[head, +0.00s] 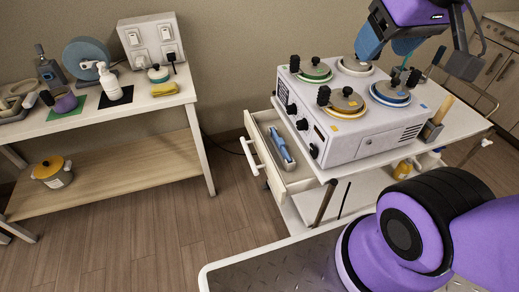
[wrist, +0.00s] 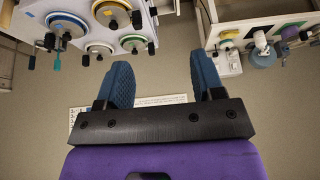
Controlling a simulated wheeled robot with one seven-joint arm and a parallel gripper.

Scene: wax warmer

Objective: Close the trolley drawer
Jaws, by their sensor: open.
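The trolley drawer (head: 268,118) is pulled out from the left side of the white trolley (head: 455,118) in the head view. Its front carries a white bar handle (head: 249,158) facing left. A blue object (head: 281,145) lies inside it. My gripper (head: 386,46) is high above the back of the trolley top, well apart from the drawer. In the wrist view my gripper (wrist: 163,76) has its two blue fingers spread with nothing between them. The drawer cannot be made out in the wrist view.
A white wax warmer (head: 375,142) with several lidded pots fills much of the trolley top. A side table (head: 178,98) with bottles and a switch panel (head: 152,41) stands at the left. Open wooden floor (head: 150,215) lies between it and the drawer.

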